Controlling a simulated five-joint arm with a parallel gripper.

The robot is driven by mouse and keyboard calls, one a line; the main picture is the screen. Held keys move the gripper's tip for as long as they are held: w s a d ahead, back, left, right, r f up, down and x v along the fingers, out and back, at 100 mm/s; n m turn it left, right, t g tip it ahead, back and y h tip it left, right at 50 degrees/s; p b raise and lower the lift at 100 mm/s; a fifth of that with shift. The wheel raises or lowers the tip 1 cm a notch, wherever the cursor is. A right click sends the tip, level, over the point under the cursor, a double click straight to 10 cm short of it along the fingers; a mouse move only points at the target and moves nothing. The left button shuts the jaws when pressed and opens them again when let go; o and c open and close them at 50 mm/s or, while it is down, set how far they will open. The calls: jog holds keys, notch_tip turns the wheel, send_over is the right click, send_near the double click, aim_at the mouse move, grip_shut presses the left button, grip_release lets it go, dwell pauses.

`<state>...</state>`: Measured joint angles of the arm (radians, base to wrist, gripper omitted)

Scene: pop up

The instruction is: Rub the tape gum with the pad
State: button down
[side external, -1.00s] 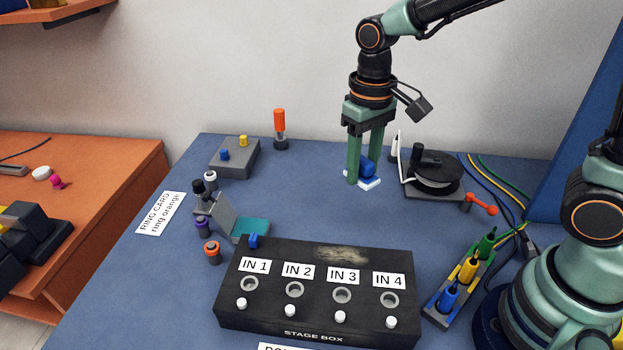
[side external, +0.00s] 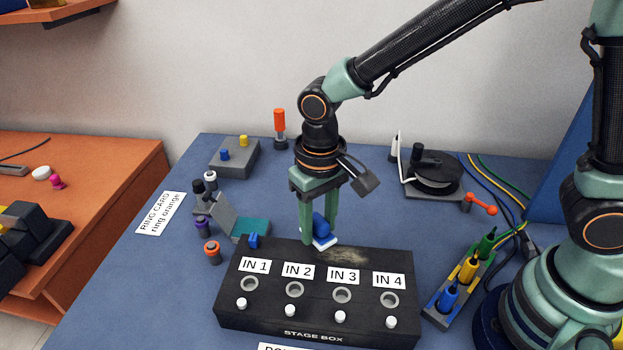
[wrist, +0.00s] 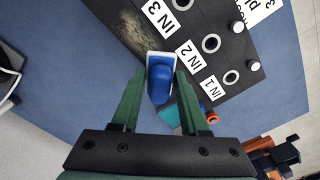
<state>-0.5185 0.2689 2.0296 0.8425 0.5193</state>
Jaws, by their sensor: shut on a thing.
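My gripper (side external: 321,226) is shut on the pad (side external: 322,228), which has a blue grip and a white base. In the wrist view the blue grip (wrist: 160,82) sits between the two green fingers. The pad is at the back edge of the black stage box (side external: 316,322), just left of the tape gum (side external: 343,255). The gum is a pale, tan smear on the box's top, behind the IN 3 label. In the wrist view the gum (wrist: 132,24) shows beyond the pad. I cannot tell whether the pad touches the box.
Left of the box stand ringed plugs (side external: 212,252) and a teal-based grey stand (side external: 250,229). A rack of coloured plugs (side external: 462,281) stands right of the box.

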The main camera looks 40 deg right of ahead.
aim_at(318, 253)
notch_tip(318, 253, down, 3)
jog(key=shift+f, duration=0.15)
jog(key=shift+s+d+f, duration=0.35)
jog(key=shift+d+f, duration=0.05)
jog(key=shift+f, duration=0.1)
jog(key=shift+s+d, duration=2.4)
jog(key=shift+w+a, duration=2.75)
jog(key=shift+a, duration=0.05)
jog(key=shift+r, duration=4.05)
